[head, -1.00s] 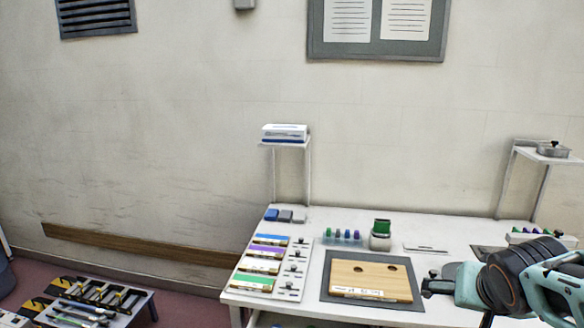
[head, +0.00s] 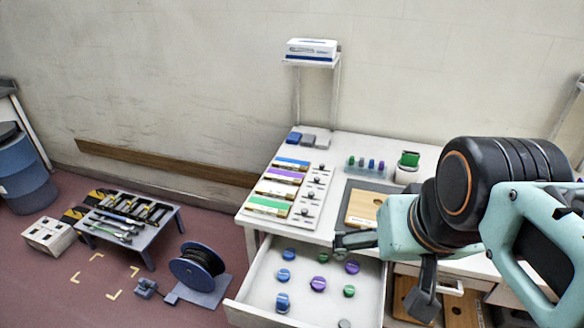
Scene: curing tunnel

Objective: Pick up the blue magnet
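Several small round-capped pieces lie in an open white drawer (head: 237,309). Three are blue: a blue magnet (head: 289,254) at the back left, another blue piece (head: 284,275) below it, and a taller-looking blue piece (head: 282,302) near the front. Purple pieces (head: 318,284), a green piece (head: 349,291) and a grey piece (head: 344,323) lie among them. My gripper (head: 345,241) shows as dark parts over the drawer's back right, apart from the blue pieces. Its finger opening cannot be made out.
The white table (head: 340,147) above holds coloured boxes (head: 267,206), a small rack (head: 366,170), a wooden board (head: 361,208) and blue and grey blocks (head: 294,138). A cable reel (head: 197,263) and a low tool table (head: 180,225) stand left on the floor. Floor before the drawer is clear.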

